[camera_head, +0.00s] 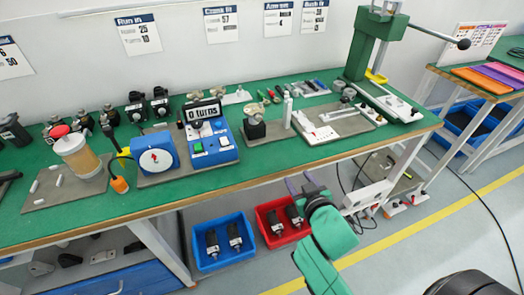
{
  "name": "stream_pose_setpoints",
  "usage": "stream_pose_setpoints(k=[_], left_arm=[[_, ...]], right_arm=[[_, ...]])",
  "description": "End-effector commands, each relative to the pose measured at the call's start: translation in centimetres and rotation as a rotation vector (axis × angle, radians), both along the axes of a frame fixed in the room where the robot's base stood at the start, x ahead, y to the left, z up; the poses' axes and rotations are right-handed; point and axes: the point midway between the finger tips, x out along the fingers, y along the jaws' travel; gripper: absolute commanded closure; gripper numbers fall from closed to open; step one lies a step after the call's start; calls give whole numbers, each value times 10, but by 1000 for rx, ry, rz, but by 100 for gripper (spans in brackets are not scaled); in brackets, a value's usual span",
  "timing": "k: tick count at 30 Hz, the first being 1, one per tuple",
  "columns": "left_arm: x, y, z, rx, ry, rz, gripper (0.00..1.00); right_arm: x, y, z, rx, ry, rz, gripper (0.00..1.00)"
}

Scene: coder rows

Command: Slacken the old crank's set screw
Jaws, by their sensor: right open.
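My right gripper (303,184) is at the lower middle, in front of the bench's front edge. Its two fingers are apart, with nothing visible between them. My left gripper is not in view. I cannot tell for sure which part is the old crank, and its set screw is too small to make out. A black block with a pale top part (254,126) stands on a grey mat at mid bench. A slim tool-like piece (340,115) lies on the grey mat to the right.
The green bench (110,205) also bears a blue dial box (155,153), a tan jar (78,155) and a green press (372,45). A blue bin (224,243) and a red bin (283,219) with dark parts are below. Yellow tape marks the floor.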

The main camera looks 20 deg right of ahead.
Motion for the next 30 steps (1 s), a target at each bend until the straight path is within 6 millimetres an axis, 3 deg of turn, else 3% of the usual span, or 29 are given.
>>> stream_pose_setpoints(k=[3, 6, 8, 14, 24, 30], left_arm=[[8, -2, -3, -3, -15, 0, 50], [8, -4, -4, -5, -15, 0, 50], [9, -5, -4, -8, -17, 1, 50], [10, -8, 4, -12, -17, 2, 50], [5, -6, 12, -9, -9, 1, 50], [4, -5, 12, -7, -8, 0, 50]], right_arm=[[11, 26, 57, -5, -236, 79, 43], [10, 43, 91, -5, -362, 138, 43], [10, 49, 100, -4, -396, 157, 43], [36, 52, 105, -6, -406, 163, 43], [125, 57, 104, -6, -403, 160, 43], [153, 59, 102, -4, -401, 160, 43]])
